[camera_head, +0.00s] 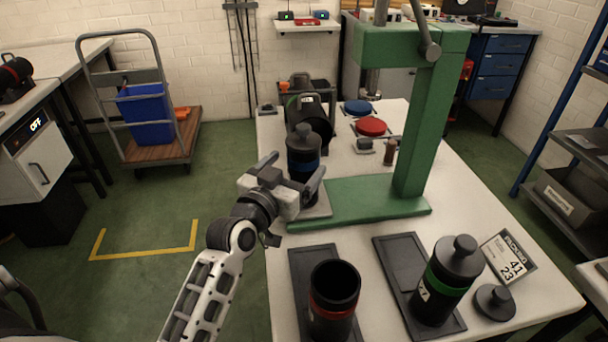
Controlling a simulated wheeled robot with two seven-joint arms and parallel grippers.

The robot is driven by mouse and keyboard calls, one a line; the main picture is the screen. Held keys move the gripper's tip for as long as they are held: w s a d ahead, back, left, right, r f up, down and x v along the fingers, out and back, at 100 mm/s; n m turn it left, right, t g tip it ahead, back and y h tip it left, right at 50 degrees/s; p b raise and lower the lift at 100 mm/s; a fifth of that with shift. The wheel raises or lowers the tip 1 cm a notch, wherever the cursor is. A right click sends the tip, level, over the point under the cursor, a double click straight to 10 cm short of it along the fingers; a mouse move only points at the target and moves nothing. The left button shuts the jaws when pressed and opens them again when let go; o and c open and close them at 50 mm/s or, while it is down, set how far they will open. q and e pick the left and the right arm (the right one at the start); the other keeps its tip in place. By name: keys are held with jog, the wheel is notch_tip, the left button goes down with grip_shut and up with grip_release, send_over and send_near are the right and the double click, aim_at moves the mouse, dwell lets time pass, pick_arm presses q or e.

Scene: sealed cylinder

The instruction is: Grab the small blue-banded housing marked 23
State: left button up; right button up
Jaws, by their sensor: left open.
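The blue-banded housing (303,141) is a dark cylinder with a knobbed cap. My right gripper is not in view.
A red-banded open cylinder (333,290) and a green-banded capped one (445,280) stand on dark trays at the table's front. A loose cap (494,302) and a card reading 41 and 23 (509,257) lie at right. A dark machine (307,105) stands behind the housing.

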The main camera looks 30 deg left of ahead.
pick_arm(q)
jog(key=shift+w+a+p, duration=0.15)
jog(key=shift+w+p, duration=0.15)
jog(key=shift+w, duration=3.15)
jog(key=c, duration=1.4)
jog(key=shift+r, duration=0.15)
jog(key=c, duration=0.4)
jog(key=shift+c, duration=0.2)
